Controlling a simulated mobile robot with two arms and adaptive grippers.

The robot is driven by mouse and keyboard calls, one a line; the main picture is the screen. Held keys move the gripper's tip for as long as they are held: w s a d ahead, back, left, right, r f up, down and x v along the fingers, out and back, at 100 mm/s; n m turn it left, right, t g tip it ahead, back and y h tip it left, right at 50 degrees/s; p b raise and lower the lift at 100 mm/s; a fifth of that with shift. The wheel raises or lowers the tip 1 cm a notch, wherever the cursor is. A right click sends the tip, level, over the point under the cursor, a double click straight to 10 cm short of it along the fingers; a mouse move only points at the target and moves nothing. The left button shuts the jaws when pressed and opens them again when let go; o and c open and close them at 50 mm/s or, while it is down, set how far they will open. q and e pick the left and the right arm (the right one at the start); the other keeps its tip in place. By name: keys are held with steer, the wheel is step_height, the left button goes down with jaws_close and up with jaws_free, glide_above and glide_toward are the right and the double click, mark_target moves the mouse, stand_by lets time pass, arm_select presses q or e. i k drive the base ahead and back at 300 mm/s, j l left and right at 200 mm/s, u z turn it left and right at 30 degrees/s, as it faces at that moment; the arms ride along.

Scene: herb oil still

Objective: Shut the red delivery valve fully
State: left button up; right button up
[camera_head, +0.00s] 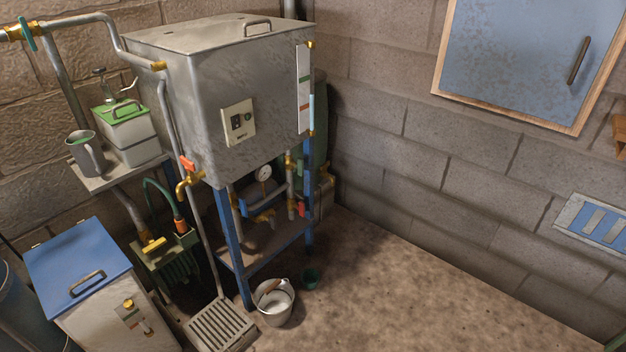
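Two red valve handles show, and I cannot tell which is the delivery valve. One red handle (187,163) sits on a brass tap (188,183) at the front left edge of the steel tank (200,90). Another small red handle (302,210) is on the pipework under the tank, beside a blue leg of the stand. Both are small, so how far each is turned is unclear. Neither of my grippers is in view, and nothing touches either handle.
A pressure gauge (264,173) and brass fittings crowd the space under the tank. A white bucket (274,302) and a floor grate (220,325) lie before the blue stand (228,240). A blue-lidded box (80,265) stands left. Floor to the right is clear.

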mark_target(300, 207)
steer(key=i+l+u, duration=0.15)
steer(key=i, duration=0.55)
steer(key=i+l+u, duration=0.1)
steer(key=i, duration=0.6)
